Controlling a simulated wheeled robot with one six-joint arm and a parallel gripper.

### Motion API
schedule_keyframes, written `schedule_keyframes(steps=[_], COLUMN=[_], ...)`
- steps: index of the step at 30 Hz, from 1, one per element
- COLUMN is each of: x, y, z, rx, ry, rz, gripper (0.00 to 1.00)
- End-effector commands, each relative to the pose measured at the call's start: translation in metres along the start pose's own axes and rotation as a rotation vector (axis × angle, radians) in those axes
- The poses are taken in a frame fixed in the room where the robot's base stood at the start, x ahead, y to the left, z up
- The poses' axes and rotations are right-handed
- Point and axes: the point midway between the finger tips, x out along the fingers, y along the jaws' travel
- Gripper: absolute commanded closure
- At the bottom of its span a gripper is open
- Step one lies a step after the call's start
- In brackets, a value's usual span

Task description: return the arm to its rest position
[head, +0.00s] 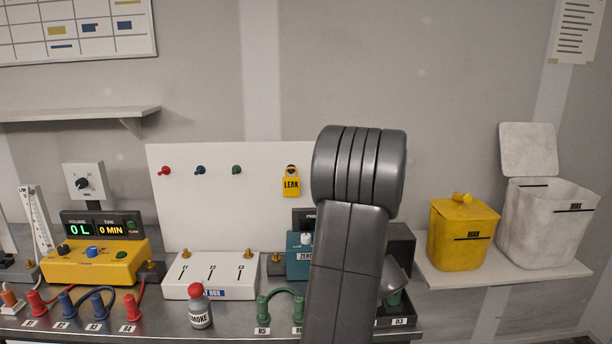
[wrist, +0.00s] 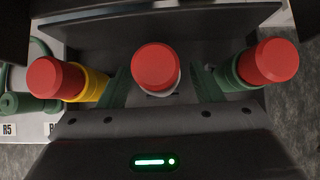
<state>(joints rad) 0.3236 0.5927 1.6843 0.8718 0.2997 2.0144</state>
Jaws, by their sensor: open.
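My arm (head: 350,240) stands up in the middle of the head view and hides part of the bench; my gripper is mostly hidden behind it there. In the wrist view my gripper (wrist: 160,78) is open, with one dark green finger on each side of a red-capped bottle (wrist: 156,66). The fingers look apart from the bottle; whether they touch it is hard to tell. A yellow bottle with a red cap (wrist: 58,78) stands at left and a green one with a red cap (wrist: 268,62) at right.
The bench holds a yellow control box (head: 95,265), a white box (head: 210,275), a SMOKE bottle (head: 200,312) and coloured cables. A white board (head: 225,205) stands behind. A yellow bin (head: 462,238) and a white bin (head: 545,225) are on the right shelf.

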Motion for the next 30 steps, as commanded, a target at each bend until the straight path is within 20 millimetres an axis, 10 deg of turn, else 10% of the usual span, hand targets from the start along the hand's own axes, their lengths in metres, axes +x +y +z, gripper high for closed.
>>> schedule_keyframes(steps=[21,30], x=[0.008,-0.035], y=[0.000,0.000], z=[-0.001,0.002], rx=[-0.001,0.000], ry=[0.000,-0.003], rz=[0.000,-0.001], gripper=[0.41,0.41])
